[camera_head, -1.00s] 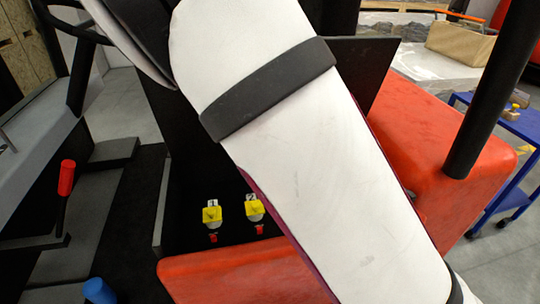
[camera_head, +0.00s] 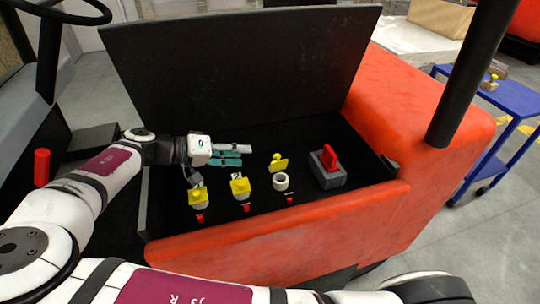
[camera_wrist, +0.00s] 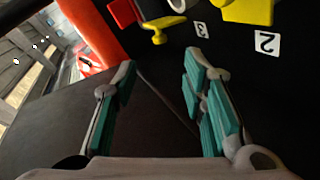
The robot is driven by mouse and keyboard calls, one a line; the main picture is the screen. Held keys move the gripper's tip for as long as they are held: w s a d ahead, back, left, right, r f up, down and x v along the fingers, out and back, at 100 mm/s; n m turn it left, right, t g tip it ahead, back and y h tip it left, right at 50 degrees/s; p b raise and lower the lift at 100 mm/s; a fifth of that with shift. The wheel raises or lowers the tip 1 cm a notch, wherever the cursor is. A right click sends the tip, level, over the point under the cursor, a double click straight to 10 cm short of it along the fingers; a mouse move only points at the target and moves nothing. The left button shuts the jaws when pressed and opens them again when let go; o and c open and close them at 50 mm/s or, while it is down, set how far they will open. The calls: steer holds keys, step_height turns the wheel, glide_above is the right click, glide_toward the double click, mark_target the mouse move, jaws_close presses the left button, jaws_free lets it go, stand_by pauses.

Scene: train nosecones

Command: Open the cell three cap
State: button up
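The cell three cap (camera_head: 278,163) is yellow and stands swung open behind the white ring-shaped mouth of cell three (camera_head: 281,182). In the wrist view the cap (camera_wrist: 156,30) shows at the top, beside the label 3 and the cell's rim (camera_wrist: 177,5). My gripper (camera_head: 244,154) is in the bay, left of the cap and apart from it. The wrist view shows my gripper (camera_wrist: 161,62) with teal-padded fingers spread and nothing between them.
Cell two (camera_head: 240,187) and the leftmost cell (camera_head: 197,196) have yellow caps on. A grey block with a red handle (camera_head: 328,166) sits to the right. A black raised panel (camera_head: 240,65) stands behind; the red front rim (camera_head: 280,228) bounds the bay.

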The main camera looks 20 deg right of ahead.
mark_target(274, 156)
steer(key=x, duration=1.1)
steer(key=shift+p, duration=0.35)
steer(key=shift+a, duration=0.1)
jaws_close()
